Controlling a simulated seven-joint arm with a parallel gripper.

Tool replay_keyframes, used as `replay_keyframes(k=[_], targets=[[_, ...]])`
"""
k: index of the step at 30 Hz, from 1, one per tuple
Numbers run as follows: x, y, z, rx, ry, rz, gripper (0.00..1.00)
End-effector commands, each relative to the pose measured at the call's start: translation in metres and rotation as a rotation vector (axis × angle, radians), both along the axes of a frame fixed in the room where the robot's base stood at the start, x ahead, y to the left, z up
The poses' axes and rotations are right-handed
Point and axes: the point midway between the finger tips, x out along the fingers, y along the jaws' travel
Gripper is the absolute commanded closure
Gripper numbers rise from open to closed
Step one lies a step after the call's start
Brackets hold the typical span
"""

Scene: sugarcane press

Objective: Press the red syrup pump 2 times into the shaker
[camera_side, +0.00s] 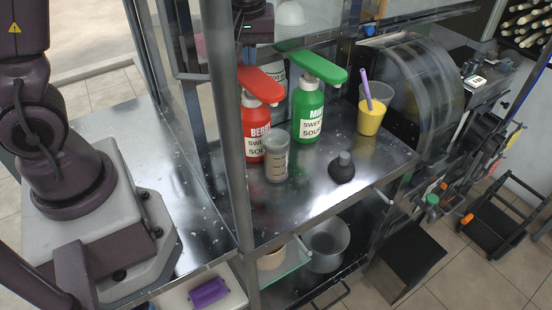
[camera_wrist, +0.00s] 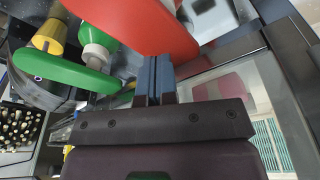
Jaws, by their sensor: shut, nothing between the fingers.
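The red syrup pump (camera_side: 260,84) sits on a red bottle (camera_side: 253,135) labelled "BERRY" on the metal counter. A clear shaker cup (camera_side: 276,157) stands upright just in front of that bottle, below the pump's front end. My gripper (camera_side: 248,60) is shut and empty, pointing down at the back of the red pump head. In the wrist view my closed fingers (camera_wrist: 155,65) overlap the edge of the red pump head (camera_wrist: 145,22). I cannot tell whether they touch it. The shaker is not clearly visible in the wrist view.
A green pump bottle (camera_side: 308,108) stands right beside the red one. A dark cap-like piece (camera_side: 342,168) and a cup of yellow liquid (camera_side: 369,117) stand to the right. A metal post (camera_side: 222,110) rises left of the bottles.

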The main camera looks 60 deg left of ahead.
Motion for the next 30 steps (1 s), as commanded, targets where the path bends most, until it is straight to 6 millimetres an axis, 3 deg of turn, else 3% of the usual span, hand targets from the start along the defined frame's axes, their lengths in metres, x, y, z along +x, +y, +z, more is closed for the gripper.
replay_keyframes(k=[30], targets=[[0.0, 0.0, -0.034, 0.0, 0.002, 0.0, 1.0]])
